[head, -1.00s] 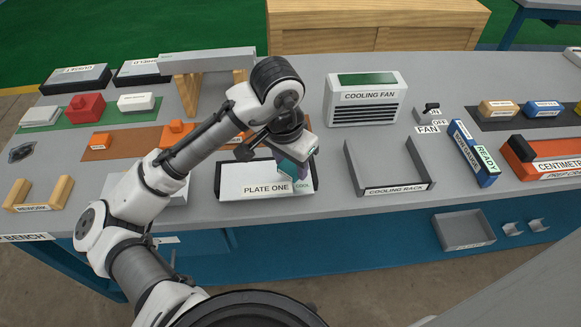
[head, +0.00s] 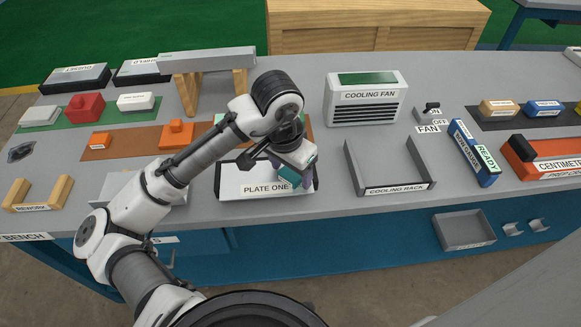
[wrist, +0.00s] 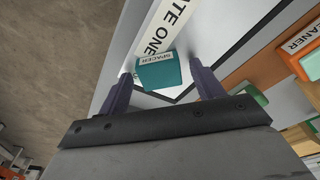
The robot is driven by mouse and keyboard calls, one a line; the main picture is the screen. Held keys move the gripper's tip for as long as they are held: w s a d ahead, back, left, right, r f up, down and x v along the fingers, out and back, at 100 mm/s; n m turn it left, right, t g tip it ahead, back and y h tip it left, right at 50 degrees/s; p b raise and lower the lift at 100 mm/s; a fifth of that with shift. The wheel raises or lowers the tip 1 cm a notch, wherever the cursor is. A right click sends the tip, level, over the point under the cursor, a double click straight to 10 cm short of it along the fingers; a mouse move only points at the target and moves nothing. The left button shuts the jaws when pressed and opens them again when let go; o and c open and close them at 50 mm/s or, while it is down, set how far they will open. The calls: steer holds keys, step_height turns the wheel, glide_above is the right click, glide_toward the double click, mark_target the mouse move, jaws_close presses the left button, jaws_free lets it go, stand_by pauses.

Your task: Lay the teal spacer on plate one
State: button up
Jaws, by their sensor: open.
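The teal spacer (head: 289,176) is at the right part of plate one (head: 235,181), a white plate with a dark rim. In the wrist view the spacer (wrist: 158,73) shows its white label and sits between and just ahead of my two purple fingers. My gripper (wrist: 162,80) is open, with a gap beside the spacer on the right finger's side. In the head view my gripper (head: 297,180) is low over the plate's right end and partly hides the spacer. Whether the spacer's underside rests fully on the plate is hard to tell.
The cooling rack (head: 395,187) stands right of the plate, with the cooling fan (head: 364,102) behind it. An orange mat (head: 130,142) with orange blocks lies behind. A grey beam on wooden supports (head: 207,60) stands at the back left. Bare bench lies between plate and rack.

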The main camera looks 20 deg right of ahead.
mark_target(285, 178)
step_height(285, 178, up, 12)
steer(key=a, duration=0.1)
steer(key=shift+s+a+p, duration=0.25)
steer(key=shift+s+p, duration=0.1)
steer(key=shift+s, duration=0.1)
steer(key=shift+r, duration=0.1)
